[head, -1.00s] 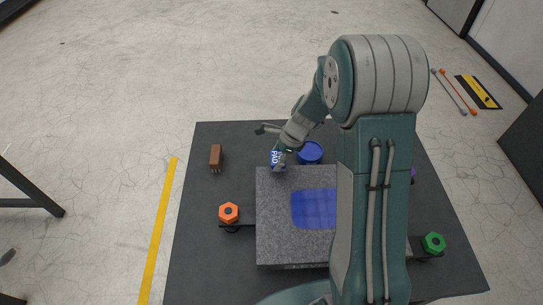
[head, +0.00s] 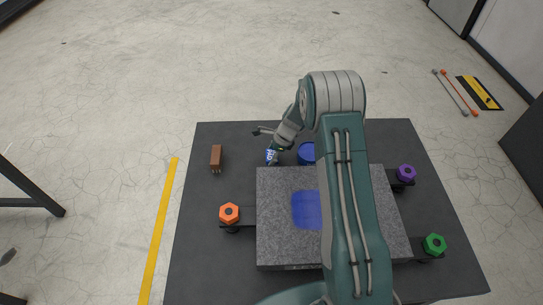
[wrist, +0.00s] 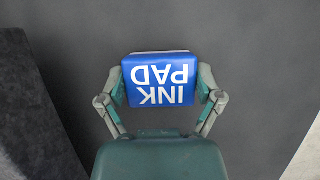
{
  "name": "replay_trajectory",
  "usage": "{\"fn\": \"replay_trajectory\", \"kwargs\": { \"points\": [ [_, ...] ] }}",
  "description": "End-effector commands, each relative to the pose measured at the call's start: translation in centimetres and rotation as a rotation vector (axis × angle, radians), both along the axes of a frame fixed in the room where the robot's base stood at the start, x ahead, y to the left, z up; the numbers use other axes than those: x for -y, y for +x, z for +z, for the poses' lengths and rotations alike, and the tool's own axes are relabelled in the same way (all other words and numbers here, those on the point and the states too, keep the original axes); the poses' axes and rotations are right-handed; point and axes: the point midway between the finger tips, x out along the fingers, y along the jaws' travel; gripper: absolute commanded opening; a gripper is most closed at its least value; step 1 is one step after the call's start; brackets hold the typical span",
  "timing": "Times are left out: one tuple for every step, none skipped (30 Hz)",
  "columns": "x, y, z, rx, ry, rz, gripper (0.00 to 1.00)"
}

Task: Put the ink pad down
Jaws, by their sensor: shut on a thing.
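The ink pad (wrist: 160,82) is a blue block with white "INK PAD" lettering, upside down in the wrist view. My gripper (wrist: 162,88) is shut on it, one finger against each side. In the head view the ink pad (head: 271,157) shows small and blue below my gripper (head: 274,152), just beyond the far left corner of the granite block (head: 279,245). Dark mat surface lies behind the pad in the wrist view. I cannot tell whether the pad touches the mat.
A blue round container (head: 306,153) stands close to the right of the pad. A brown brush-like block (head: 216,157) stands to the left. A blue patch (head: 307,209) marks the granite top. Orange (head: 229,213), purple (head: 406,173) and green (head: 434,245) knobs surround the granite.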

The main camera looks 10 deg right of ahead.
Motion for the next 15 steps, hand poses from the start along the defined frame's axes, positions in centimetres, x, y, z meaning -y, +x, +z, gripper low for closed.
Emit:
{"fn": "replay_trajectory", "kwargs": {
  "points": [
    [0.02, 0.02, -0.44, 0.001, 0.0, 0.0, 0.39],
    [0.02, 0.02, -0.51, 0.001, 0.0, 0.001, 0.39],
    [0.02, 0.03, -0.48, 0.002, 0.0, 0.0, 0.39],
    [0.02, 0.05, -0.44, 0.002, 0.0, 0.0, 0.39],
    [0.02, 0.03, -0.43, 0.002, 0.0, 0.0, 0.39],
    [0.02, 0.03, -0.43, 0.002, 0.0, 0.0, 0.39],
    [0.02, 0.02, -0.43, 0.002, 0.0, 0.0, 0.39],
    [0.02, 0.03, -0.46, 0.002, 0.0, 0.0, 0.39],
    [0.02, 0.01, -0.55, 0.002, 0.0, 0.0, 0.39],
    [0.02, 0.01, -0.64, 0.001, 0.0, 0.001, 0.39],
    [0.02, 0.02, -0.58, 0.002, 0.0, 0.0, 0.97],
    [0.03, 0.02, -0.57, 0.002, 0.0, 0.0, 1.0],
    [0.03, 0.02, -0.57, 0.002, 0.0, 0.0, 1.0],
    [0.03, 0.02, -0.57, 0.002, 0.0, 0.0, 1.0],
    [0.03, 0.02, -0.56, 0.002, 0.0, 0.0, 1.0]
  ]
}}
